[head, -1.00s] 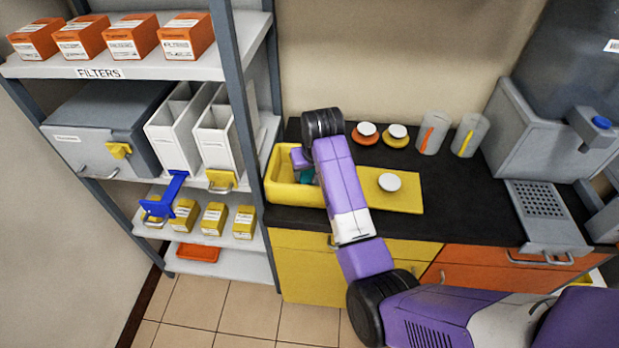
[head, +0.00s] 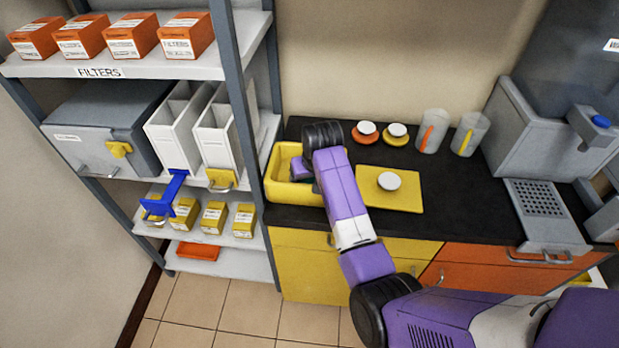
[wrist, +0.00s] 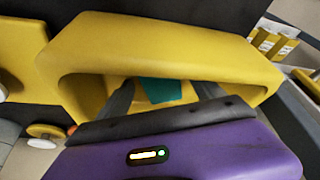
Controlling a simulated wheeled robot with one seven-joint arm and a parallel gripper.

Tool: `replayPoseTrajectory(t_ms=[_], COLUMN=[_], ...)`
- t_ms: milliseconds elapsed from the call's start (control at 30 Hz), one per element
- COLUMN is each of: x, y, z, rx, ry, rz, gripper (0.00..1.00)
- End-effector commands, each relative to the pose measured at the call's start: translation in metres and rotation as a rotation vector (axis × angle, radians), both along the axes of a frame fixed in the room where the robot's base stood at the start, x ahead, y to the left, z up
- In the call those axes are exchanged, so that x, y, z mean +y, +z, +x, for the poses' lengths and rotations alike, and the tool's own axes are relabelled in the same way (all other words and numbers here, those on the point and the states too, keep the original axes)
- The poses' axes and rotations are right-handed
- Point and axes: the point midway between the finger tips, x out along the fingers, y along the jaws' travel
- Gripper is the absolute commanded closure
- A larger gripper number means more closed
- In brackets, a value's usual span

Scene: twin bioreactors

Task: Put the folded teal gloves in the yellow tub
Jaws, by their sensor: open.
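The yellow tub (head: 293,197) stands at the left end of the black counter. It fills much of the wrist view (wrist: 165,42), seen from above. The folded teal gloves (wrist: 161,90) show inside the tub, between my fingers, partly hidden by my gripper's body. They are hidden in the head view. My gripper (wrist: 166,86) is open, with its two fingers reaching into the tub, one on each side of the gloves. I cannot tell whether the fingers touch them. In the head view my gripper (head: 300,170) is over the tub, with its fingers hidden.
A yellow board (head: 405,196) with a white-topped disc (head: 389,181) lies right of the tub. Orange and yellow lidded pieces (head: 366,132) and two clear cups (head: 433,131) stand behind. A shelf post (head: 238,90) rises close left of the tub.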

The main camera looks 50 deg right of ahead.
Motion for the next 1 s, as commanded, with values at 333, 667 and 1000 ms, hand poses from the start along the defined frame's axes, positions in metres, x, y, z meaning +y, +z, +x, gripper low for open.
replayPoseTrajectory(t_ms=[333,667,1000], x=[0.006,0.018,0.022], y=[0.033,0.093,0.114], z=[-0.01,-0.031,-0.04], rx=[-0.004,-0.003,0.0], ry=[0.0,0.0,0.0], rz=[-0.002,-0.002,-0.001], gripper=[0.23,0.23,0.23])
